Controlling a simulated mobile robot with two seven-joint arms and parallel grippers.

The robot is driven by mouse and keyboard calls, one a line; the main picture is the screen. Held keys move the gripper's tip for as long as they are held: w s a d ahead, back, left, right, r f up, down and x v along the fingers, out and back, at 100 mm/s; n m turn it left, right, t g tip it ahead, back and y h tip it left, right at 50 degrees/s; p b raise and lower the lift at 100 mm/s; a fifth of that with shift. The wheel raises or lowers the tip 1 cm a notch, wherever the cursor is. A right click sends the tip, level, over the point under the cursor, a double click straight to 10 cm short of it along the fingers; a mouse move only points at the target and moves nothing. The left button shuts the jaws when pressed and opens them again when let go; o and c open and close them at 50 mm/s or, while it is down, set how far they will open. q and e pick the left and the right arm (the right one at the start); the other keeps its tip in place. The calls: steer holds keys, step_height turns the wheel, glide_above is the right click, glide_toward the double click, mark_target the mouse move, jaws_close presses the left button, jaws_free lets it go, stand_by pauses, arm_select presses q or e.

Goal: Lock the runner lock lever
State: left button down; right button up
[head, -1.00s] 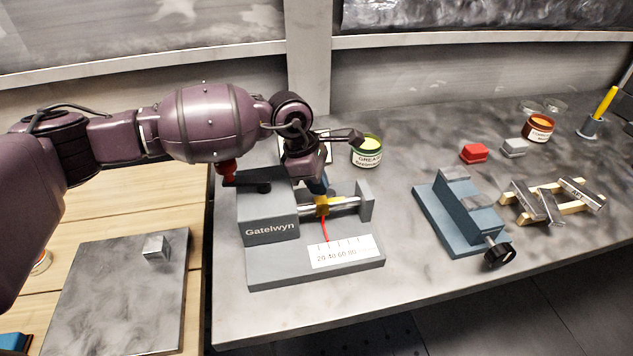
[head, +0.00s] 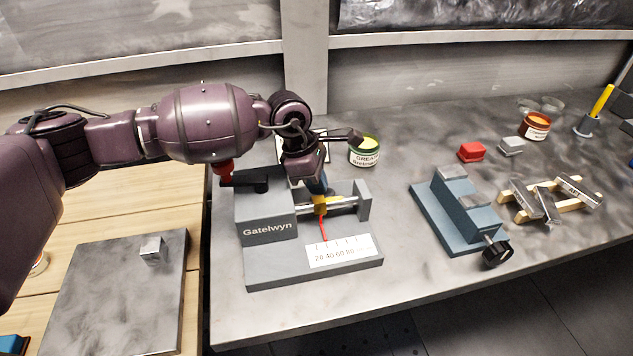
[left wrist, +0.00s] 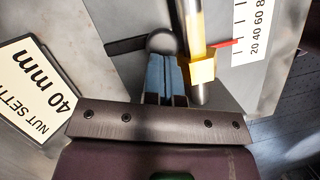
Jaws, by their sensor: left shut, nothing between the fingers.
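The grey Gatelwyn fixture (head: 270,232) stands on the bench, with a rod, a yellow runner block (head: 320,205), a red pointer and a printed scale. The runner block also shows in the left wrist view (left wrist: 202,71). A dark bar with a rounded end (left wrist: 161,43) shows just beyond my fingertips in the left wrist view. I cannot tell which is the runner lock lever. My left gripper (head: 319,193) is shut and empty beside the rod and runner; contact is unclear. My right gripper is not in view.
A "40 mm" nut setting sign (left wrist: 40,90) and a grease tin (head: 364,151) stand behind the fixture. A blue vise (head: 450,215) and a wooden rack (head: 550,200) are to the right. Bare bench lies between fixture and vise.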

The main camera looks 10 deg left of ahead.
arm_select(q)
steer(key=shift+s+f, duration=0.1)
steer(key=shift+f, duration=0.05)
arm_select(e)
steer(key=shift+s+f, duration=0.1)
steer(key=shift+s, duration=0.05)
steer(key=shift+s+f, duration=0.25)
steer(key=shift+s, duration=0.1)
arm_select(q)
steer(key=shift+d, duration=0.1)
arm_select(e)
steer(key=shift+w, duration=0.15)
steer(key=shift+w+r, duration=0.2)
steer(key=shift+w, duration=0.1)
